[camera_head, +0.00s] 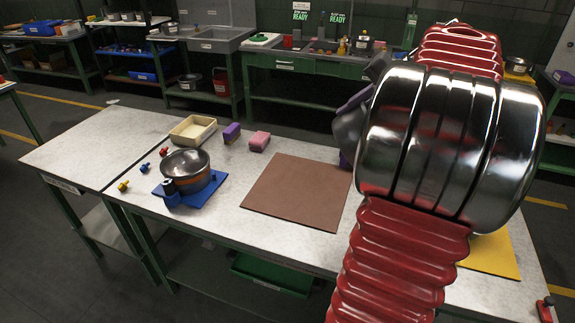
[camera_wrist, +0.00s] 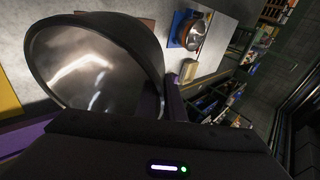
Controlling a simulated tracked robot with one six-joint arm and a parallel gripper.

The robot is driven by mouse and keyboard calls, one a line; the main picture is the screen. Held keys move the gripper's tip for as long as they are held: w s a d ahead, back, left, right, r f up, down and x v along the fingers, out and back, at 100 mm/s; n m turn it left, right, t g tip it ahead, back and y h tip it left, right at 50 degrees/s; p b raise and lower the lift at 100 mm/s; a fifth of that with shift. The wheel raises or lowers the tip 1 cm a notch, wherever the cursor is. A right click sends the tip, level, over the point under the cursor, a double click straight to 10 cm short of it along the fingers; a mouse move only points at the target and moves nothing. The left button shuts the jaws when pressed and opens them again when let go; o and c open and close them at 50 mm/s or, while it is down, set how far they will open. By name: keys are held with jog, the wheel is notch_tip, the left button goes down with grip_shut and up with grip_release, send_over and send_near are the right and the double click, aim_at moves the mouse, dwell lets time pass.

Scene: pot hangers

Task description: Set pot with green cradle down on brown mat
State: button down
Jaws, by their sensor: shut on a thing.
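My gripper (camera_wrist: 100,115), with purple fingers, is shut on a dark metal pot (camera_wrist: 95,62) that fills the left of the wrist view. In the head view my arm covers most of the gripper, and only a grey side of the pot shows at the arm's left edge, near the right end of the brown mat (camera_head: 292,192). The brown mat lies flat and empty on the table. The pot's height above the table is hard to tell. No green cradle shows in either view.
A yellow mat (camera_head: 492,256) lies at right.

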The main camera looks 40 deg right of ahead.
jog(key=w+a+f+n+g+h, duration=0.1)
jog(key=w+f+n, duration=0.4)
jog(key=f, duration=0.3)
jog(key=w+f+n+g, duration=0.2)
jog(key=w+f+n, duration=0.3)
jog(key=f+n, duration=0.2)
jog(key=w+a+f+n+g+h, duration=0.1)
jog(key=w+f+n, duration=0.4)
jog(key=f, duration=0.5)
jog(key=shift+w+a+n+g+h, duration=0.15)
jog(key=shift+a+n+g+h, duration=0.15)
jog(key=shift+n, duration=0.3)
jog(key=shift+r, duration=0.1)
jog(key=shift+w+f, duration=0.1)
jog(key=shift+f, duration=3.8)
jog(key=shift+f, duration=0.5)
jog(key=c, duration=1.8)
grip_release()
jog(key=shift+f, duration=0.1)
